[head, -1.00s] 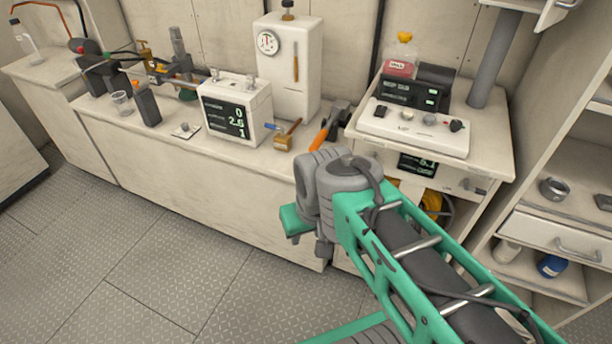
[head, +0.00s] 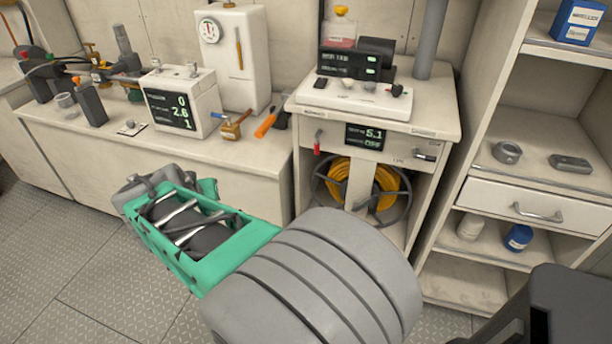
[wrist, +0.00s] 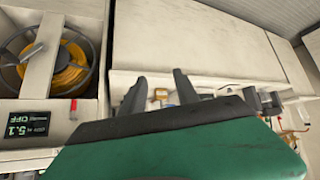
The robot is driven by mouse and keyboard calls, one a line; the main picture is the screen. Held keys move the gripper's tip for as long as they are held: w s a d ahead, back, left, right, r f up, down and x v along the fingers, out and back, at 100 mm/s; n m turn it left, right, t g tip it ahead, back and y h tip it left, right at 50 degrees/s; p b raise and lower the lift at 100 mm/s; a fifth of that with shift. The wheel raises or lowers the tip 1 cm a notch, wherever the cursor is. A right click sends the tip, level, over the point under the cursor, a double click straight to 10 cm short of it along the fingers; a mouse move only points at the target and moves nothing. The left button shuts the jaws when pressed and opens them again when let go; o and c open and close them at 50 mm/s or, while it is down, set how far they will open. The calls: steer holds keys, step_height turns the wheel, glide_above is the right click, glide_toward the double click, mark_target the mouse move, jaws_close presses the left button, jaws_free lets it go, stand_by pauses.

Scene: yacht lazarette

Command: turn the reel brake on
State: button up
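The reel (head: 388,190) is a dark spoked wheel with yellow hose, set in the open bay of a cream cabinet (head: 445,125). A small display (head: 366,137) above it reads 5.1 with OFF below. A red lever (head: 317,142) hangs down left of the display, and a dark handle (head: 425,153) is at its right. Neither lever's label is readable. In the wrist view, the reel (wrist: 58,65), display (wrist: 25,125) and red lever (wrist: 73,105) are at the left, appearing upside down. My gripper (wrist: 160,92) has its two dark fingers apart and empty, away from the red lever.
A counter (head: 200,150) left of the cabinet holds a white meter box (head: 180,100), a brush and an orange-handled tool (head: 266,122). A shelf unit with a drawer (head: 530,205) stands at the right. Floor at the lower left is clear.

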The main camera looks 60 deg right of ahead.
steer(key=s+d+f+m+g+h+b, duration=0.1)
steer(key=d+f+m+h+b, duration=0.15)
steer(key=d, duration=0.25)
steer(key=s+d+f+m+h+b, duration=0.1)
steer(key=s+d+f+b, duration=0.15)
steer(key=d, duration=0.35)
steer(key=m+g+h+b, duration=0.5)
steer(key=h+b, duration=0.2)
glide_toward(316, 148)
steer(key=f, duration=0.1)
steer(key=d, duration=0.8)
steer(key=shift+s+d+r, duration=0.2)
steer(key=shift+d+r, duration=0.1)
steer(key=shift+r, duration=0.05)
steer(key=shift+c, duration=0.4)
jaws_close()
